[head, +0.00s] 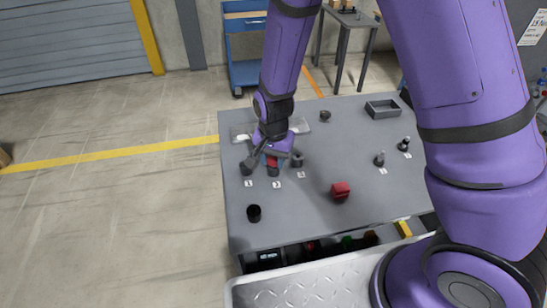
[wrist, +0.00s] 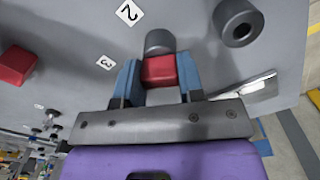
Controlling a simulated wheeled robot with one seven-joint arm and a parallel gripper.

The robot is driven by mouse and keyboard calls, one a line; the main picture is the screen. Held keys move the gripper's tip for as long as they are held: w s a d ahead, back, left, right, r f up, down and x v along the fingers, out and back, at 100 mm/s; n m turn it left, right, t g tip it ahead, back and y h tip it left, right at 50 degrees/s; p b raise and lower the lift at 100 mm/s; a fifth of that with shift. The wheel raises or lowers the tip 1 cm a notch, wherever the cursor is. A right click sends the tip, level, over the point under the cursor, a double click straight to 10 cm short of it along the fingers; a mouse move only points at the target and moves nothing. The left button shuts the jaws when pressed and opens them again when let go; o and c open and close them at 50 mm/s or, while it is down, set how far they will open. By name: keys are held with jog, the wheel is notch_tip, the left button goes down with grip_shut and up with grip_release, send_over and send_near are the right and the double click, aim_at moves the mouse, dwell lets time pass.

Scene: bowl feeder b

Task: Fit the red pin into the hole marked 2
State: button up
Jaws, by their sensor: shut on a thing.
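My gripper (wrist: 158,78) is shut on the red pin (wrist: 158,70), with one blue finger on each side. In the head view my gripper (head: 272,157) is over the row of grey sockets, and a bit of red shows there. The grey socket by label 2 (wrist: 129,12) is the cylinder (wrist: 160,42) right at the pin's far end. The pin hides its hole, so I cannot tell whether the pin's tip is inside. A socket with an open, empty hole (wrist: 238,22) stands to the right. Label 3 (wrist: 105,62) is left of the fingers.
A red block (head: 340,190) lies on the grey table (head: 300,225). Dark-knobbed pieces (head: 379,159) and a grey tray (head: 382,109) are on the right.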

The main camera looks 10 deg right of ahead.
dwell(0.4)
jog(key=o, duration=1)
notch_tip(320, 180, up, 10)
jog(key=shift+f, duration=0.1)
jog(key=s+d+r+n+t+y, duration=0.1)
jog(key=s+d+r, duration=0.2)
jog(key=d+r, duration=0.45)
jog(key=s+d+r+n+t, duration=0.1)
jog(key=s+d+r+n, duration=0.2)
jog(key=r, duration=0.7)
jog(key=s+d+r+n+t, duration=0.1)
jog(key=s+d+r, duration=0.3)
jog(key=s, duration=0.3)
jog(key=s+d+r+n+t+h, duration=0.1)
jog(key=s+d+r+t, duration=0.1)
jog(key=s+d+r, duration=0.2)
jog(key=s+d, duration=0.1)
jog(key=s, duration=0.1)
jog(key=shift+s+r, duration=0.2)
jog(key=shift+s, duration=0.15)
